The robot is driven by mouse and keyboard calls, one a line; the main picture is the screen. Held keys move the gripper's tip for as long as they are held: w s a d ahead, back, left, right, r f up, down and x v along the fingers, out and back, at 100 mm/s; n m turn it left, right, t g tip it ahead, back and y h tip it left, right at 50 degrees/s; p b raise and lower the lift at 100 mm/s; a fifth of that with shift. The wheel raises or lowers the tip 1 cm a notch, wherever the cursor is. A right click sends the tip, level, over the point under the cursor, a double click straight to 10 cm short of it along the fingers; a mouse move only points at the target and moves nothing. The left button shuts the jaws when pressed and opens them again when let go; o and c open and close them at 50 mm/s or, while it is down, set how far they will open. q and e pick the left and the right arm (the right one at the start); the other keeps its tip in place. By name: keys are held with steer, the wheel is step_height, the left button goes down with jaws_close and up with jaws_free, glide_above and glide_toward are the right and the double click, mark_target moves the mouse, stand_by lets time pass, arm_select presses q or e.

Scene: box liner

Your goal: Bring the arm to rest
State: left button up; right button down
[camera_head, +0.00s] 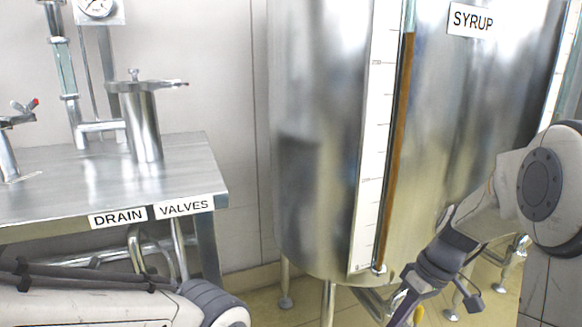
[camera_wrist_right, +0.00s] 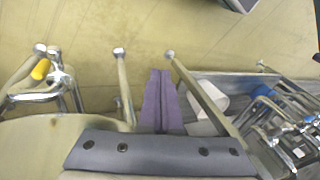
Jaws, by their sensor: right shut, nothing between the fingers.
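My right arm comes in from the right in the head view, in front of the syrup tank (camera_head: 330,130). Its right gripper (camera_head: 402,312) points down and runs off the bottom edge. In the right wrist view the two purple fingers of this gripper (camera_wrist_right: 160,98) lie together, shut and empty, with tan floor beyond them. Part of my left arm lies across the bottom left of the head view; its gripper is out of view.
A metal table (camera_head: 180,175) with labels "DRAIN" and "VALVES" stands at left, bearing a steel cylinder (camera_head: 142,125) and piping. The tank has a brown-filled sight tube (camera_head: 398,130). In the wrist view, a yellow-handled valve (camera_wrist_right: 40,69) is at left and metal legs stand around the fingers.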

steer(key=s+a+r+n+h, duration=0.2)
steer(key=s+a+r+h, duration=0.1)
steer(key=s+a, duration=1.5)
step_height(320, 180, up, 38)
steer(key=p, duration=3.8)
steer(key=shift+s+p, duration=0.25)
steer(key=shift+p, duration=0.05)
steer(key=shift+d, duration=0.1)
